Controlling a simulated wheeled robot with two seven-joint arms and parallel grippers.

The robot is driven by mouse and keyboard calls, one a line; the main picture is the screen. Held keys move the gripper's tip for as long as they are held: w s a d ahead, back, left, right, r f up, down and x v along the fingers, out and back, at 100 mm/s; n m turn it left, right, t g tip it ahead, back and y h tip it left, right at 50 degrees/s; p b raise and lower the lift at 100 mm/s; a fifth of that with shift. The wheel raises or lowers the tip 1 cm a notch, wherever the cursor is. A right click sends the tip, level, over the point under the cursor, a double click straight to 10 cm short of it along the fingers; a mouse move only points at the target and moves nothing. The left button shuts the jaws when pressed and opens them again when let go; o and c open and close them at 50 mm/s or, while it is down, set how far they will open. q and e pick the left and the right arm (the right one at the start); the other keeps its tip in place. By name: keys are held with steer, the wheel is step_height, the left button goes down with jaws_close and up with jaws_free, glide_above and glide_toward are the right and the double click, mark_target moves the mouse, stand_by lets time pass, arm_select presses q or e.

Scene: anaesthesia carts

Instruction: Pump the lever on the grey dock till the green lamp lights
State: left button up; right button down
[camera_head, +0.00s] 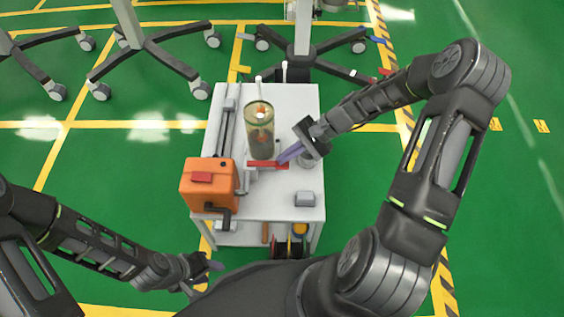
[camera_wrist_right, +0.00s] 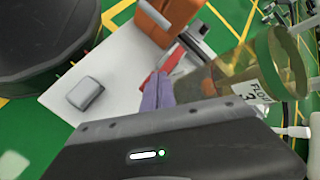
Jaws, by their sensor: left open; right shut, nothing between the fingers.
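A red bar (camera_head: 268,164), which looks like the lever, lies across the white cart top in front of a yellow-green clear cylinder (camera_head: 261,140). The red bar (camera_wrist_right: 172,66) and the cylinder (camera_wrist_right: 236,72) also show in the right wrist view. I cannot clearly make out the grey dock or a lamp on it. My right gripper (camera_head: 282,161) is shut and empty, its purple fingers at the bar's right end; whether they touch it I cannot tell. The fingers (camera_wrist_right: 157,92) also show in the wrist view. My left gripper (camera_head: 212,275) is open and empty, below the cart's front left corner.
An orange box (camera_head: 208,184) stands at the cart's front left, beside a long grey rail (camera_head: 228,130). A small grey block (camera_head: 305,199) sits at the front right. Wheeled stand bases (camera_head: 303,53) are behind the cart. The green floor on the right is open.

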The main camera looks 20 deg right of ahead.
mark_target(286, 163)
steer(key=shift+f+b, duration=1.05)
steer(key=shift+f, duration=0.5)
stand_by(1.0)
steer(key=shift+r, duration=0.1)
stand_by(0.5)
steer(key=shift+r+p, duration=1.7)
steer(key=shift+r, duration=0.4)
steer(key=shift+r+p, duration=1.95)
steer(key=shift+r, duration=0.55)
